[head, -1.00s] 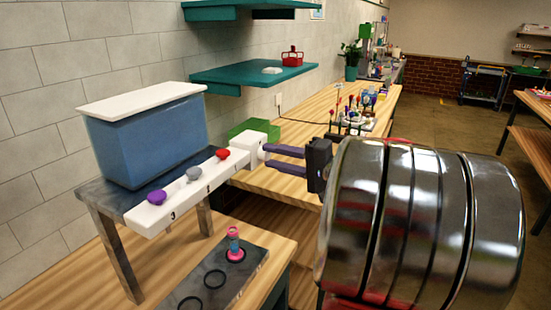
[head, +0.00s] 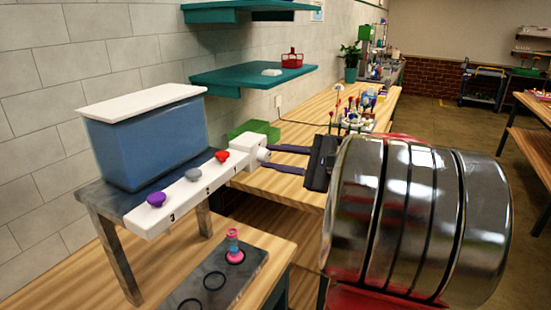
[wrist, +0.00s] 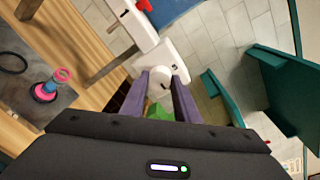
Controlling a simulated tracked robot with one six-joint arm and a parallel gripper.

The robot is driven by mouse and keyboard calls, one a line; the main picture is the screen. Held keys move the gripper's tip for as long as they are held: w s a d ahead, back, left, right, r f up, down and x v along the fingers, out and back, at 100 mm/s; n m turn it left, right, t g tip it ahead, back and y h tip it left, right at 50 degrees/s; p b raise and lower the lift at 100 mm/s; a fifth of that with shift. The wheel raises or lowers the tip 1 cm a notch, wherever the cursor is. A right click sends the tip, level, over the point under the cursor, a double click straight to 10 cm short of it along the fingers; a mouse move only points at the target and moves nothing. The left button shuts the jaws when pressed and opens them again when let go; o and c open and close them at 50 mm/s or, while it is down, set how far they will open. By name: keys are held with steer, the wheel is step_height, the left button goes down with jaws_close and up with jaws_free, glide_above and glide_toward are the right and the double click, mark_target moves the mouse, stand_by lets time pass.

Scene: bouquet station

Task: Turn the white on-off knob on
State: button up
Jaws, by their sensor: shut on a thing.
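The white on-off knob (head: 262,154) sticks out of the white box (head: 254,139) at the right end of the white bar (head: 190,194). In the wrist view the knob (wrist: 160,87) sits between my purple fingers, and a dark mark shows on its face. My gripper (head: 269,156) is shut on the knob, with one finger on each side. The fingers also show in the wrist view (wrist: 160,77). Parts of the knob are hidden by the fingers.
Purple (head: 156,199), grey (head: 193,174) and red (head: 222,156) knobs sit along the bar below a blue tank (head: 150,145). A pink and blue holder (head: 234,246) stands on a grey plate (head: 232,278). A green block (head: 254,129) is behind the white box.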

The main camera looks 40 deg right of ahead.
steer(key=shift+f+m, duration=0.3)
steer(key=shift+m, duration=0.1)
steer(key=o, duration=1)
steer(key=shift+r, duration=0.15)
steer(key=shift+o, duration=0.2)
steer(key=v, duration=1.3)
steer(key=shift+s+d, duration=0.3)
steer(key=shift+s, duration=0.05)
